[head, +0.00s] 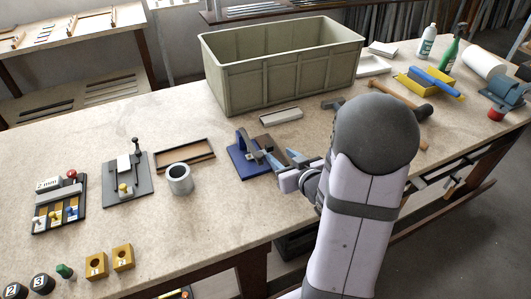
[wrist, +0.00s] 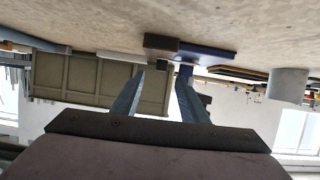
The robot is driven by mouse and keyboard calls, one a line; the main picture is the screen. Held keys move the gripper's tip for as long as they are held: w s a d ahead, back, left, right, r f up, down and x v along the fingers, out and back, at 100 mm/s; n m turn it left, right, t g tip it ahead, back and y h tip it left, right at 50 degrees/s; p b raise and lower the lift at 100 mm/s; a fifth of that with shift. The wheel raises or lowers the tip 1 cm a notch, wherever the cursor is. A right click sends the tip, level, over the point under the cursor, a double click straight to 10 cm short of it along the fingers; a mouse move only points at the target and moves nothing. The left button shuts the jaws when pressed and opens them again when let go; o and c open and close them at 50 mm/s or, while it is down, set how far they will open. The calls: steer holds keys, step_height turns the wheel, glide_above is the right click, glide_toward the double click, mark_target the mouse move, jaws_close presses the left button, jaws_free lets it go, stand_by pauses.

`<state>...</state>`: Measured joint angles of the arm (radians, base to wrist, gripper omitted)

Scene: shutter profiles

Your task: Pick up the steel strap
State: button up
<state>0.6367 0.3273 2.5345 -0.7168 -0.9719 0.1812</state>
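I cannot pick out the steel strap with certainty. My gripper (head: 284,164) is at the front right of a blue fixture (head: 238,163) with a brown block (head: 270,143) on its right side. In the wrist view, my gripper (wrist: 163,75) shows two separated blue-grey fingers with a gap between them. They point toward the blue base (wrist: 208,53) and brown block (wrist: 172,44). A small dark piece (wrist: 162,67) shows between the fingertips, apparently beyond them. I see nothing held. My fingers and arm hide part of the fixture's front.
A large olive crate (head: 285,72) stands behind. A pale bar (head: 280,115) lies before it. A grey cylinder (head: 179,181), a brown tray (head: 184,155) and a grey fixture (head: 118,185) are to the left. A hammer (head: 400,97) lies right.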

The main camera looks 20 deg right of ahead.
mark_target(270, 145)
steer(key=shift+r, duration=0.15)
steer(key=shift+w, duration=0.35)
steer(key=shift+p+x, duration=0.85)
steer(key=shift+x, duration=2.55)
steer(key=shift+a, duration=0.1)
jaws_close()
